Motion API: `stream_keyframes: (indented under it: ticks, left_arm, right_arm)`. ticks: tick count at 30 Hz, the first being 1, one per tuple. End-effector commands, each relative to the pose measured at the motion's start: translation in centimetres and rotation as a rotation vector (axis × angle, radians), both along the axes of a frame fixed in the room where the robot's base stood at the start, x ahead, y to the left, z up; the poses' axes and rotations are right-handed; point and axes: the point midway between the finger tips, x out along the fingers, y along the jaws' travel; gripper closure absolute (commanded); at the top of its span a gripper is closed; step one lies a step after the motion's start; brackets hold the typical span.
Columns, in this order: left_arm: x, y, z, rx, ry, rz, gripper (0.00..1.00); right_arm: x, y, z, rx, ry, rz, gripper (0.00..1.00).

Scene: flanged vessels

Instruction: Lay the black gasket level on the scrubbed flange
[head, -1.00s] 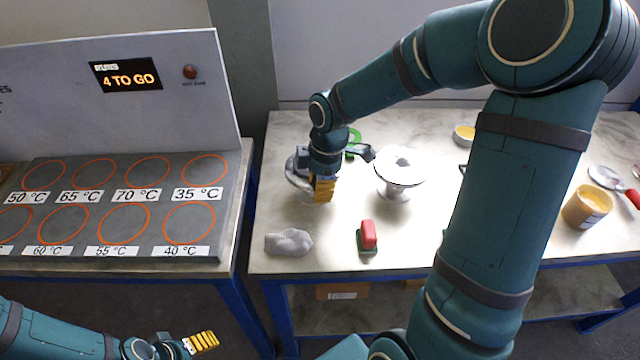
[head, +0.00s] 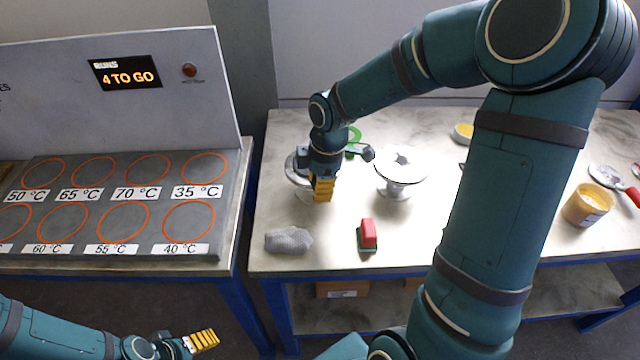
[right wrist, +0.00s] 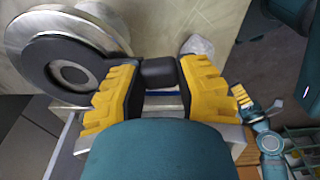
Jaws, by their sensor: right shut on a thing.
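The black gasket (right wrist: 41,65) is a flat ring with a block-like tab (right wrist: 159,72) in the right wrist view. My right gripper (right wrist: 160,85) is shut on that tab. The ring overlaps a round silver flange (right wrist: 95,14) in that view; I cannot tell whether they touch. In the head view my right gripper (head: 322,188) is in front of the left flanged vessel (head: 292,172), which it partly hides, and the gasket cannot be made out there. A second flanged vessel (head: 402,162) stands to its right. My left gripper (head: 203,341) is low at the left, away from the table; its jaw gap is unclear.
A red-backed brush (head: 368,234) and a grey cloth (head: 289,241) lie at the table's front. A green ring (head: 354,136) lies behind the gripper. A yellow tub (head: 587,205) stands at the right. A panel with orange circles (head: 125,222) is at the left.

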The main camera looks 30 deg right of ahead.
Motion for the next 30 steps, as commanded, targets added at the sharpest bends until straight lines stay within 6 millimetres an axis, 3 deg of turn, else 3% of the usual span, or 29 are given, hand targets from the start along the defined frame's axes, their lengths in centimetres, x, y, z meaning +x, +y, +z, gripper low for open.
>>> stream_keyframes:
  ticks: [2, 3, 5, 17, 20, 30]
  left_arm:
    - [0.0, 0.0, 0.0, 0.0, 0.0, 0.0, 0.25]
    - [0.0, 0.0, 0.0, 0.0, 0.0, 0.0, 0.25]
    - [0.0, 0.0, 0.0, 0.0, 0.0, 0.0, 0.25]
    - [0.0, 0.0, 0.0, 0.0, 0.0, 0.0, 0.25]
    - [0.0, 0.0, 0.0, 0.0, 0.0, 0.0, 0.25]
    - [0.0, 0.0, 0.0, 0.0, 0.0, 0.0, 0.25]
  right_arm:
    - [0.0, 0.0, 0.0, 0.0, 0.0, 0.0, 1.0]
    - [0.0, 0.0, 0.0, 0.0, -0.001, 0.0, 0.57]
    - [0.0, 0.0, 0.0, 0.0, -0.001, 0.0, 0.37]
    - [0.0, -0.1, 0.6, -0.002, -0.004, 0.0, 0.37]
    - [0.0, -0.2, 1.8, -0.001, -0.006, -0.003, 0.37]
    - [-0.3, -0.9, 8.5, -0.001, -0.006, -0.001, 0.37]
